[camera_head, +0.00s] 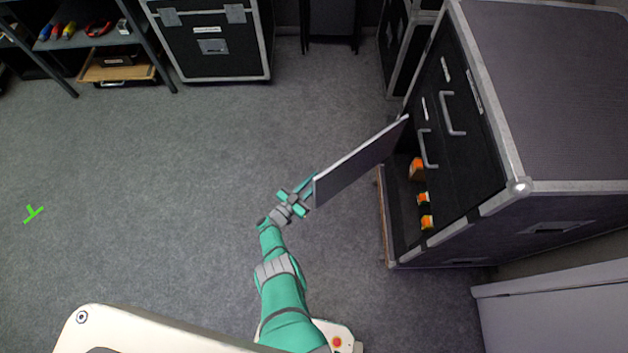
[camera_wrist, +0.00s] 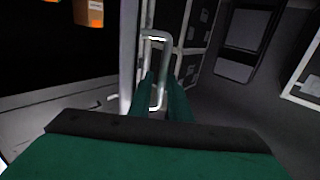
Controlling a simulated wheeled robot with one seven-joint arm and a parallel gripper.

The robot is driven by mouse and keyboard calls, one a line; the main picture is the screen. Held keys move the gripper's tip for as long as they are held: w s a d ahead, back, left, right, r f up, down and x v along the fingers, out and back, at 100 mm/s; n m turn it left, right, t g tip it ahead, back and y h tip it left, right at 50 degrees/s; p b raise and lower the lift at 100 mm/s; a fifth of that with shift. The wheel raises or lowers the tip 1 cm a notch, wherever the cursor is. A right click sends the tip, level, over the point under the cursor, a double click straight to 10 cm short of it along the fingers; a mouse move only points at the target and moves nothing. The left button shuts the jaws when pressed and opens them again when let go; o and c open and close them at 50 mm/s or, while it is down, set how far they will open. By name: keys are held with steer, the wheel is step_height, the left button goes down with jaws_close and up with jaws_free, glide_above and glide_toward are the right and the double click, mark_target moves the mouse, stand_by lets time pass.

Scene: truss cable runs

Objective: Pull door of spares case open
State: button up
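The spares case (camera_head: 556,232) is the big dark case with grey metal edges at the right of the head view. Its lower door (camera_head: 362,163) is swung well out from the front, and the compartment behind it is exposed. The door shows nearly edge-on in the wrist view (camera_wrist: 129,60). My gripper (camera_head: 310,181) is at the door's free end. In the wrist view the fingers (camera_wrist: 161,82) sit on either side of the door's pale handle (camera_wrist: 155,36) and appear shut on it. The exact contact is hard to see.
Orange-and-black items (camera_head: 417,169) stand inside the open compartment. Drawers with handles (camera_head: 452,105) are above it. Another case (camera_head: 212,42) and a shelf (camera_head: 90,40) stand at the back left. A grey cabinet (camera_head: 555,308) is at lower right. The floor left of the door is clear.

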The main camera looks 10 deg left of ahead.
steer(key=shift+a, duration=0.1)
steer(key=v, duration=1)
steer(key=shift+s+a, duration=0.15)
steer(key=shift+s, duration=0.25)
